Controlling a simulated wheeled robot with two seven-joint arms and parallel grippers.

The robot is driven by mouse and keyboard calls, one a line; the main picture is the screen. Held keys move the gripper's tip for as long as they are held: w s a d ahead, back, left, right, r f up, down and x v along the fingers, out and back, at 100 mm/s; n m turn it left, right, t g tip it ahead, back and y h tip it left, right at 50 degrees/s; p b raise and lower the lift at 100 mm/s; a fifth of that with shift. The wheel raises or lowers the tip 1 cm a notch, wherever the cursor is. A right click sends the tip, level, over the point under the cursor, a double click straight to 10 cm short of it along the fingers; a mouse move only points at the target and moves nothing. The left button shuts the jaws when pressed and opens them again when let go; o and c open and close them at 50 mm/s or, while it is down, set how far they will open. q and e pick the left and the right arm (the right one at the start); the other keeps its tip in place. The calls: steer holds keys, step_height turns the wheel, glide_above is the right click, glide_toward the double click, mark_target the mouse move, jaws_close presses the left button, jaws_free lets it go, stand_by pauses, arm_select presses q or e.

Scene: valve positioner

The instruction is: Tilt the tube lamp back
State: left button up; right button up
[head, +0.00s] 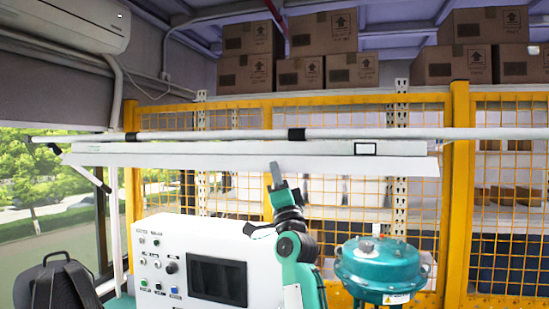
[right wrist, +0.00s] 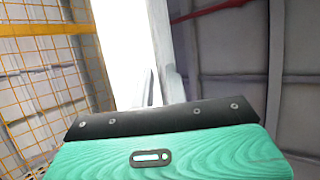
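The tube lamp (head: 240,150) is a long white bar with a flat white panel along its lower edge, hung across the upper middle of the head view. It also shows as a bright white strip in the right wrist view (right wrist: 124,50). My right gripper (head: 275,168) points up from below, its tip at the lamp's lower panel. I cannot tell whether it touches. Its grey fingers (right wrist: 162,85) look close together with nothing seen between them. My left gripper is not in view.
A white control cabinet (head: 155,270) and a teal valve actuator (head: 380,266) stand below the lamp. A white rail (head: 370,133) runs just above it. A yellow mesh fence (head: 460,200) and stacked cartons (head: 327,35) are behind.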

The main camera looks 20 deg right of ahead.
steer(key=shift+p+x, duration=0.4)
steer(key=shift+x, duration=0.85)
